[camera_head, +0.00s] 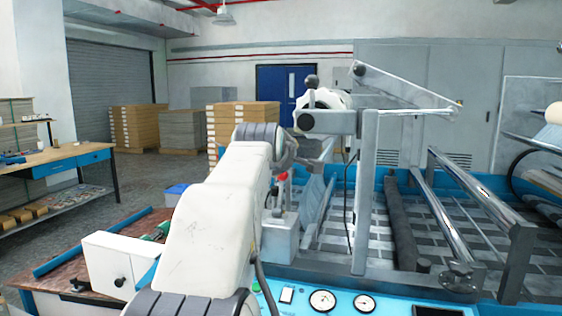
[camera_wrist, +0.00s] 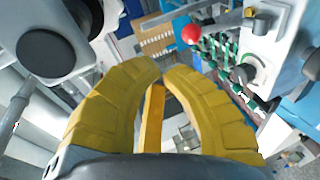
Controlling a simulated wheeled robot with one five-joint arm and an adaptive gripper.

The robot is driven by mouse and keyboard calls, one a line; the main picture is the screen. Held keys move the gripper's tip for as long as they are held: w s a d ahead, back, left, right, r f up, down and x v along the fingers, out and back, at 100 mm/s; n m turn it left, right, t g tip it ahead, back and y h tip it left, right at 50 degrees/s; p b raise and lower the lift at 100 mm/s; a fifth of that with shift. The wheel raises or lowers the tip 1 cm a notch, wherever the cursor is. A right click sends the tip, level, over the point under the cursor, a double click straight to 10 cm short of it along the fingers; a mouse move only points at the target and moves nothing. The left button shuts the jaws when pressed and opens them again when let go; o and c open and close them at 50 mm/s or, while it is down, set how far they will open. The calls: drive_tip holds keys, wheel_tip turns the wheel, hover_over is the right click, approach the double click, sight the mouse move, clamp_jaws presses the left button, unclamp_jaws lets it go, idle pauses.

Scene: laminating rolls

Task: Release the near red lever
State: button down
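The red lever shows as a round red knob (camera_wrist: 191,34) in the wrist view, at upper centre, beyond and to the right of my fingertips. In the head view a red knob (camera_head: 283,176) shows just right of my arm, above a grey block on the machine. My gripper (camera_wrist: 162,70) has two yellow fingers whose tips come almost together. Nothing is seen held between the tips, and they look apart from the knob.
The laminating machine has a blue front panel with gauges (camera_head: 322,301) and metal rollers (camera_head: 470,205) on the right. A grey frame post (camera_head: 364,195) rises right of the lever. A workbench (camera_head: 60,158) and stacked boxes (camera_head: 139,127) stand at the back left, with open floor between.

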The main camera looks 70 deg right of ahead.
drive_tip(key=shift+s+a+r, duration=0.2)
drive_tip(key=shift+a+r, duration=0.45)
drive_tip(key=shift+a, duration=0.35)
drive_tip(key=shift+s+a+r, duration=0.2)
drive_tip(key=shift+a+r, duration=0.45)
drive_tip(key=shift+a, duration=0.3)
